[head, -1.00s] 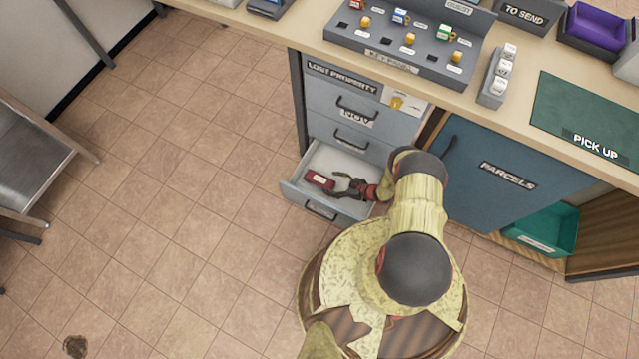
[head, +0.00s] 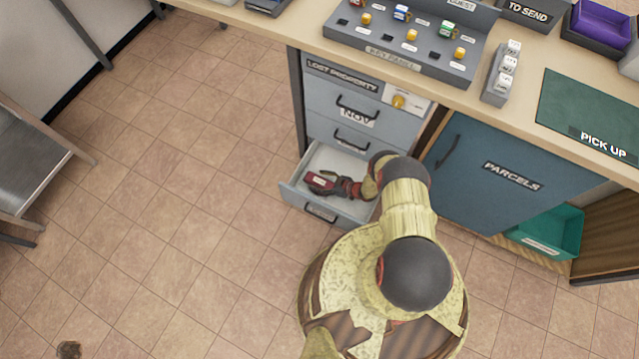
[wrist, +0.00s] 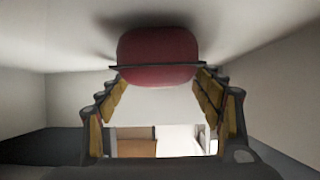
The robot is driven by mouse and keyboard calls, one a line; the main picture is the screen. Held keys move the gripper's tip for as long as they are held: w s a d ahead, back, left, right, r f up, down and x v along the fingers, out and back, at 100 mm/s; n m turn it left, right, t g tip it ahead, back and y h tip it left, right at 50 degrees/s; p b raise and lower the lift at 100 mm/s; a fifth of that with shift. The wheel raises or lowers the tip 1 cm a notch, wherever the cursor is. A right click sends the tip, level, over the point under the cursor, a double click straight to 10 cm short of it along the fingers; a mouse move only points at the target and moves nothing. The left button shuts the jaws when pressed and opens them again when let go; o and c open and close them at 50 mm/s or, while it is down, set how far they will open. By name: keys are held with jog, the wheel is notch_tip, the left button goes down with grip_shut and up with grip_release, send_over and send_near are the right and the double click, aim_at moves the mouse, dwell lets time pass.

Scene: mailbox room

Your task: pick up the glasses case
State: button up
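The glasses case (head: 319,184) is a small dark red case with a pale label, lying in the open bottom drawer (head: 291,196) of the lost property cabinet. My gripper (head: 335,186) reaches into the drawer at the case's right end. In the wrist view my gripper (wrist: 158,80) has its two fingers apart, one on each side of the case, with their tips close to it. I cannot tell whether they touch it.
The drawer walls stand close around my gripper. Above are the other cabinet drawers (head: 345,105) and the counter with a key panel (head: 400,63). A blue parcels door (head: 500,195) is to the right, with a teal bin (head: 560,230) below.

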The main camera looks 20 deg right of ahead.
jog(key=shift+c, duration=1.1)
jog(key=c, duration=1)
jog(key=shift+r, duration=0.1)
